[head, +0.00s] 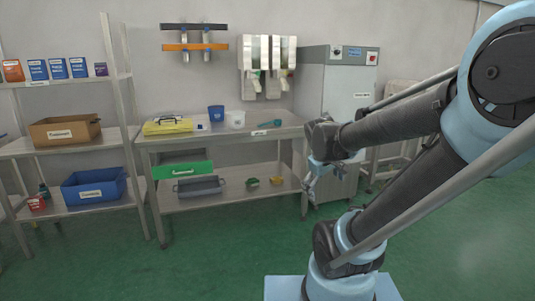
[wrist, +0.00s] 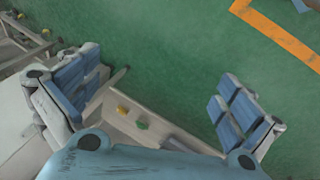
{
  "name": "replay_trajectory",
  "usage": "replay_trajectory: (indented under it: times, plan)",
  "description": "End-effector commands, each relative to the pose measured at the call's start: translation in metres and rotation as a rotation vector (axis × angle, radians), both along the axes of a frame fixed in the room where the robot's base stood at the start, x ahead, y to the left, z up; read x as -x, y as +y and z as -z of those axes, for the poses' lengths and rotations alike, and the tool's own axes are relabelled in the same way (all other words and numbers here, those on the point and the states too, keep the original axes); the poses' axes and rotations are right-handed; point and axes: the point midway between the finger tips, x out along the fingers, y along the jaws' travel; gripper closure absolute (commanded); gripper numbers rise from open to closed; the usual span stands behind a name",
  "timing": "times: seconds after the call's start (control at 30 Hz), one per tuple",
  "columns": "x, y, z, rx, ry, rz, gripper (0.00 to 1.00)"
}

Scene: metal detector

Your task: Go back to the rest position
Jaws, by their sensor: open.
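My gripper (head: 322,178) hangs in front of the right end of the steel table (head: 225,138) in the head view, with nothing in it. In the wrist view my gripper (wrist: 160,98) shows its two blue-padded fingers spread wide apart, over green floor and the edge of a shelf. My arm reaches in from the right side of the head view and is bent.
The table holds a yellow item (head: 168,126), a blue cup (head: 216,113) and a white cup (head: 236,119). A shelf rack (head: 118,105) with a cardboard box (head: 65,132) and a blue bin (head: 94,188) stands left. A grey cabinet (head: 338,95) stands behind my gripper. The front floor is clear.

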Motion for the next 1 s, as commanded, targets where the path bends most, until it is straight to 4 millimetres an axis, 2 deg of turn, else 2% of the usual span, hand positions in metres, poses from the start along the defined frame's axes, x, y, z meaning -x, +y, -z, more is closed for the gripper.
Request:
replay_trajectory:
  times: [0.03, 0.3, 0.5, 0.7, 1.0]
  plan:
    - [0.015, -0.003, 0.005, -0.032, 0.01, 0.045, 0.0]
    - [0.083, -0.001, 0.032, -0.204, 0.069, 0.272, 0.0]
    - [0.117, 0.007, 0.047, -0.298, 0.103, 0.397, 0.0]
    - [0.129, 0.011, 0.053, -0.334, 0.119, 0.446, 0.0]
    - [0.129, 0.011, 0.053, -0.336, 0.119, 0.448, 0.0]
